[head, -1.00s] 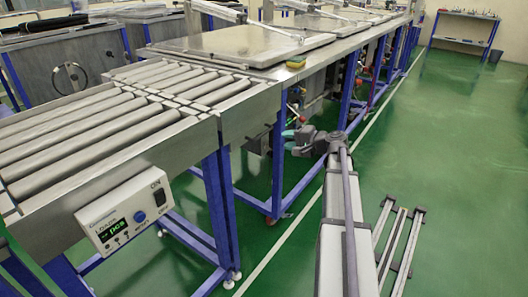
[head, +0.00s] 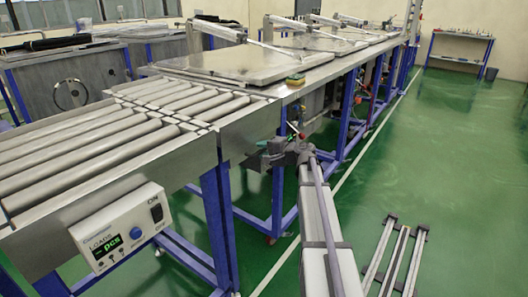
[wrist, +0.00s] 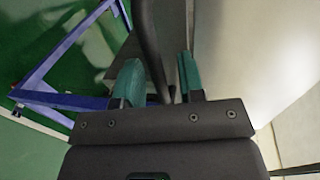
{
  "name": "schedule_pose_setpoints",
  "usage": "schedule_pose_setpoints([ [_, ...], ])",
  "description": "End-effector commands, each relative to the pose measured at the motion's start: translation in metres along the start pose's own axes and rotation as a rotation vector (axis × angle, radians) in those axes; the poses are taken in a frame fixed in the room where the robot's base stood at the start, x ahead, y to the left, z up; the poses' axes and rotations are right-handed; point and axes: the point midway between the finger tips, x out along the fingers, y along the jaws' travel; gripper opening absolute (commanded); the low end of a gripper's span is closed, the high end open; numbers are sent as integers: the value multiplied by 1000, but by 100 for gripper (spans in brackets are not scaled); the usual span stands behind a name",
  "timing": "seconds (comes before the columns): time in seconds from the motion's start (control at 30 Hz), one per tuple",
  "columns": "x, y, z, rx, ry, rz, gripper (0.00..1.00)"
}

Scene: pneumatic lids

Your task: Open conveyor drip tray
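My gripper (head: 262,157) is beside the near side of the steel conveyor frame, by the frame's right end. In the wrist view, its two teal fingers (wrist: 158,75) stand apart, with a dark curved bar (wrist: 150,40) running between them. The bar looks like a handle. A gap shows on the right of the bar; I cannot tell whether the left finger touches it. A pale smooth steel surface (wrist: 240,60) fills the right of the wrist view. I cannot make out the drip tray itself in the head view.
The roller conveyor (head: 75,165) carries a control box (head: 122,228) on its side. Flat lids (head: 225,65) lie on the bench beyond, with a sponge (head: 295,79) at its edge. Blue legs (head: 222,215) stand below.

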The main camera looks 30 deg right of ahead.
Motion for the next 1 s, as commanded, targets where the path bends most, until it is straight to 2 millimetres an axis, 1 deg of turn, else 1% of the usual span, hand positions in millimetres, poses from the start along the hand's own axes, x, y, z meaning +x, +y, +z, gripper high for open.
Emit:
schedule_pose_setpoints([
  [0.07,0,0,0,0,0,0,35],
  [0.43,0,0,0,0,0,0,0],
  [0.83,-1,0,0,0,-1,0,0],
  [1.0,-2,0,8,-3,-13,0,0],
])
